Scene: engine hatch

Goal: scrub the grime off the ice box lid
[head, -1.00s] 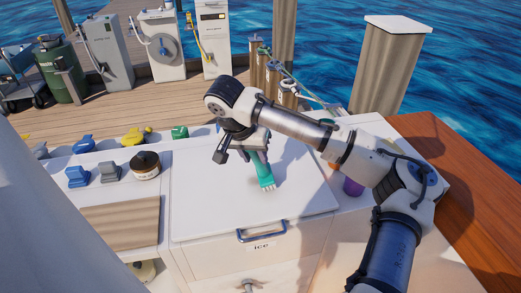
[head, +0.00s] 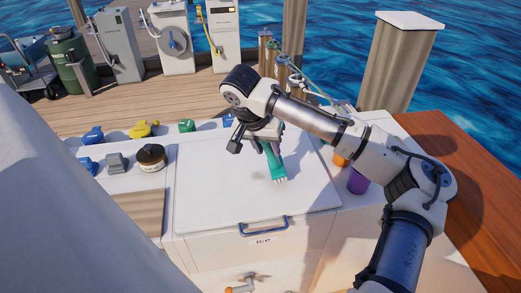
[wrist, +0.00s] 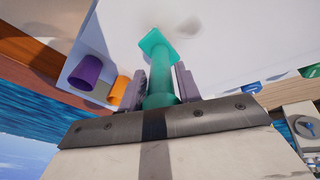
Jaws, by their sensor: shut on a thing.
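The ice box lid (head: 220,190) is a white panel on the counter, with a blue handle (head: 264,226) at its front edge above the word "ice". My gripper (head: 264,138) is over the lid's back right part, shut on the handle of a teal scrub brush (head: 273,162). The brush slants down with its pale bristles toward the lid. I cannot tell whether they touch it. In the wrist view the brush (wrist: 160,50) runs out between my fingers (wrist: 162,88). Faint grey smudges of grime (wrist: 195,26) show on the white surface there. None shows clearly in the head view.
A purple cylinder (head: 357,181) and an orange one (head: 340,160) stand right of the lid, near my arm. A dark-lidded jar (head: 151,157) and blue, grey, yellow and green items line the left and back. A wooden board (head: 140,210) lies left; a wooden counter (head: 470,190) is right.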

